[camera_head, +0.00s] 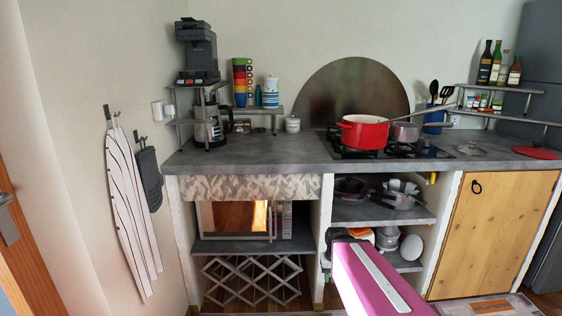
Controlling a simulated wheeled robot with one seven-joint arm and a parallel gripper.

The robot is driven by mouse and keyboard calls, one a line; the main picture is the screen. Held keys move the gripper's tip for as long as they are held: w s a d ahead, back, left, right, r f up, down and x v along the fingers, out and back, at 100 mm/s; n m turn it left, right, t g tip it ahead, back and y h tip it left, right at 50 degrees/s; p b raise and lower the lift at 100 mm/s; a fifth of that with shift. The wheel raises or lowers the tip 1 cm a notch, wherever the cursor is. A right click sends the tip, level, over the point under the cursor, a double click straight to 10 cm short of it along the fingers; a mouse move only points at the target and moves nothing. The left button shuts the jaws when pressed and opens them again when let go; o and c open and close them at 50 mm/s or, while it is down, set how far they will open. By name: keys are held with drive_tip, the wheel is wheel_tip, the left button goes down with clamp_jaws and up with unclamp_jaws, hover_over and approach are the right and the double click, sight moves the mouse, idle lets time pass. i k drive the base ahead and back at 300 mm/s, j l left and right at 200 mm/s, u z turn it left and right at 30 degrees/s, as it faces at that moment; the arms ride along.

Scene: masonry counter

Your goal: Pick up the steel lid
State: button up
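A flat, round grey shape with a small raised middle, which looks like the steel lid (470,150), lies on the grey counter to the right of the stove. It is small and blends with the counter, so its details are hard to tell. My gripper does not show. A pink part at the bottom centre looks like my own arm, low in front of the open shelves and well short of the counter top.
A red pot (362,133) and a steel pan (404,132) stand on the stove (385,150), left of the lid. A red round piece (535,153) lies at the counter's right end. A raised bottle shelf (503,88) stands behind. The left counter (265,152) is clear in front.

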sight(471, 150)
drive_tip(key=z, duration=1.3)
drive_tip(key=i+l+z, duration=0.25)
drive_tip(key=i, duration=0.2)
